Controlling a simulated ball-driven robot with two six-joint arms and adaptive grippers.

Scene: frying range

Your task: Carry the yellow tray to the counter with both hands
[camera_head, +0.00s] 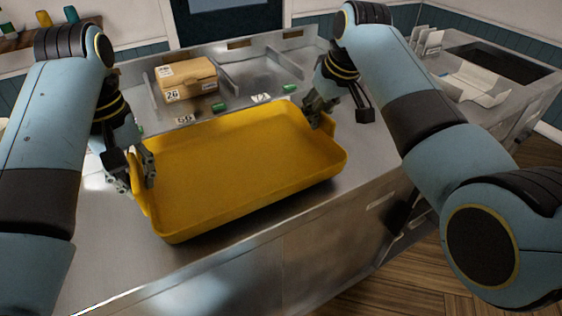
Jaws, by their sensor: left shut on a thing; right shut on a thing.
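The yellow tray (235,165) is empty and sits over the front part of the steel counter (262,255). Whether it rests on the steel or hangs just above it I cannot tell. My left gripper (138,175) is shut on the tray's left end wall. My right gripper (318,108) is shut on the tray's far right end, its fingertips partly hidden by the rim and the arm.
A cardboard box (187,80) marked 26 stands behind the tray among steel dividers. Small green items (219,106) and number cards (184,120) lie near the tray's far edge. A paper-lined area (470,85) is at the right. Bare steel shows in front.

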